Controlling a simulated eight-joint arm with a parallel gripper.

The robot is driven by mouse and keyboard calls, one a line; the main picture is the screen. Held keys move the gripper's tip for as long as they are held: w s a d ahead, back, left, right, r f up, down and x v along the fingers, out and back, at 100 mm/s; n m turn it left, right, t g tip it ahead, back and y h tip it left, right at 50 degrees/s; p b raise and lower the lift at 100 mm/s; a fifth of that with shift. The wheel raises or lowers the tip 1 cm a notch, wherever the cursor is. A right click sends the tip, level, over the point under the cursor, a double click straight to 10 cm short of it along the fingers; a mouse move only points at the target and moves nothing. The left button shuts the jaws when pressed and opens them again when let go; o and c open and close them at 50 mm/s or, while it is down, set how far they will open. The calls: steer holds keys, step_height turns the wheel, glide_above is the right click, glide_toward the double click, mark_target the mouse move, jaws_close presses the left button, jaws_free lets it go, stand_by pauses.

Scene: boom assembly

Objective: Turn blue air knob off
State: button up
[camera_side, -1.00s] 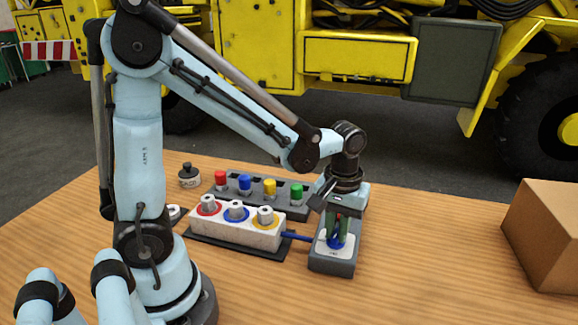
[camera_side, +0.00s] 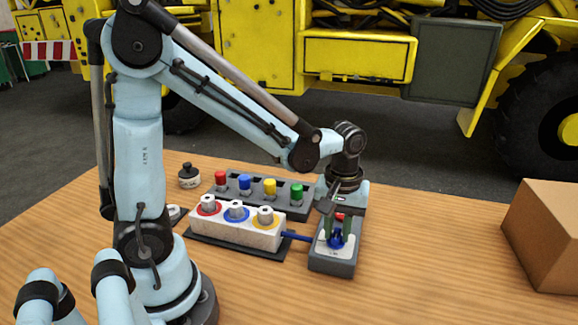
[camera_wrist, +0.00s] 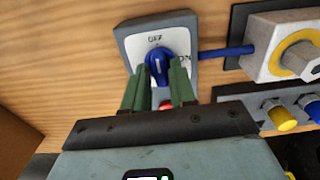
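The blue air knob (camera_wrist: 158,68) sits on a white plate on the grey switch box (camera_side: 333,262). OFF is printed above it and ON to its right in the wrist view. The knob's white mark points up toward OFF in that view. The knob also shows in the side view (camera_side: 336,239). My gripper (camera_wrist: 158,68) has its two green fingers on either side of the knob, with the tips close against it. It also shows from the side (camera_side: 336,232). The fingers look shut on the knob, though they partly hide its lower edge.
A blue hose (camera_side: 297,236) joins the box to a white block (camera_side: 240,232) with three ringed ports. Behind it, a grey rack (camera_side: 257,195) holds red, blue, yellow and green plugs. A cardboard box (camera_side: 545,235) stands right. The table between is clear.

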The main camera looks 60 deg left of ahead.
steer(key=shift+o, duration=1.3)
step_height(320, 180, up, 12)
steer(key=shift+s, duration=0.1)
steer(key=m+t, duration=0.7)
steer(key=m, duration=0.2)
glide_above(320, 246)
steer(key=s, duration=0.1)
steer(key=f, duration=0.4)
steer(key=shift+a, duration=0.25)
